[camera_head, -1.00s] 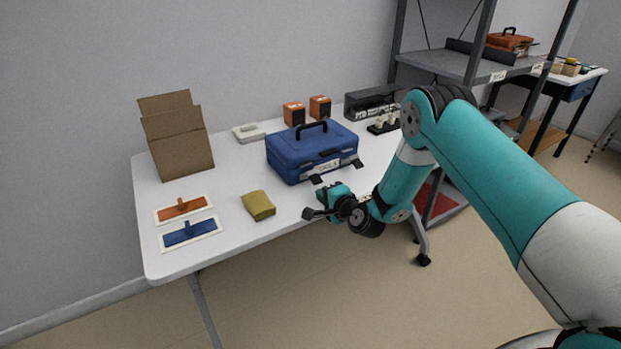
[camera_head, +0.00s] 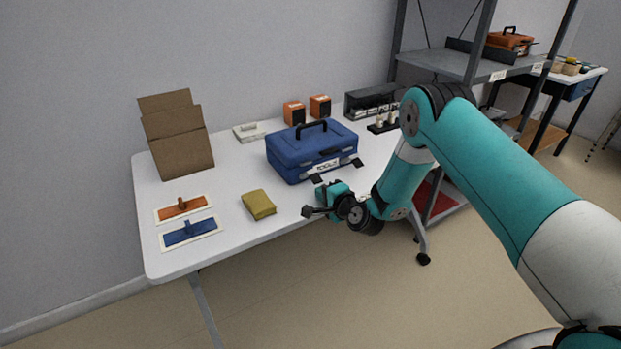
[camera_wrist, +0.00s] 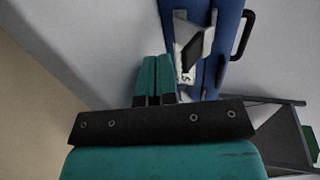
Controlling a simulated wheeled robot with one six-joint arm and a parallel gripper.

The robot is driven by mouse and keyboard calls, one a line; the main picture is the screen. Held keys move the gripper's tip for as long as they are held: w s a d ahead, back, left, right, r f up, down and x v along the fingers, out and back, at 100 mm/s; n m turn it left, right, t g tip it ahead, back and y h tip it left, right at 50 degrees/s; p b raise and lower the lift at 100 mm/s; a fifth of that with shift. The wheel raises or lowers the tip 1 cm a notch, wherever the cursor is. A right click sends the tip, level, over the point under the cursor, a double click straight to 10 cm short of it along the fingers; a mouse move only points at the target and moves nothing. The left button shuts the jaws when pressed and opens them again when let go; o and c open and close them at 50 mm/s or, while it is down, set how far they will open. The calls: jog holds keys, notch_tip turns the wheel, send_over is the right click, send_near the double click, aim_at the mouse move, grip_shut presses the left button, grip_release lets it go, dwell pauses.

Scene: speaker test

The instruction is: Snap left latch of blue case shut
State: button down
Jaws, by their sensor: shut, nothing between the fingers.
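The blue case (camera_head: 300,150) stands closed-lidded on the table with its handle up. Its left latch (camera_head: 316,179) and right latch (camera_head: 357,162) both stick out from the front, swung away from the case. My gripper (camera_head: 332,188) is shut and empty, just in front of the case near the left latch. In the wrist view the shut teal fingers (camera_wrist: 157,62) are beside the blue case (camera_wrist: 230,30), apart from a grey and black latch (camera_wrist: 196,42) that stands out from it. The white label (camera_wrist: 185,76) is partly hidden there.
The white table (camera_head: 235,170) also carries a cardboard box (camera_head: 180,145), orange and blue floats (camera_head: 190,233), a yellow-green cloth (camera_head: 258,205) and orange speakers (camera_head: 294,113). A grey shelf (camera_head: 455,64) stands at the right. The table left of the case has free room.

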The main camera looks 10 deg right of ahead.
jog(key=shift+s+d+f+b, duration=0.1)
jog(key=shift+s+d+b, duration=0.2)
jog(key=shift+s+b, duration=0.3)
jog(key=shift+s+d+f+b, duration=0.1)
jog(key=shift+s+d+b, duration=0.2)
jog(key=shift+s, duration=0.5)
jog(key=b+v, duration=0.3)
jog(key=shift+s+f+b, duration=0.15)
jog(key=shift+s+b, duration=0.05)
jog(key=shift+b, duration=0.2)
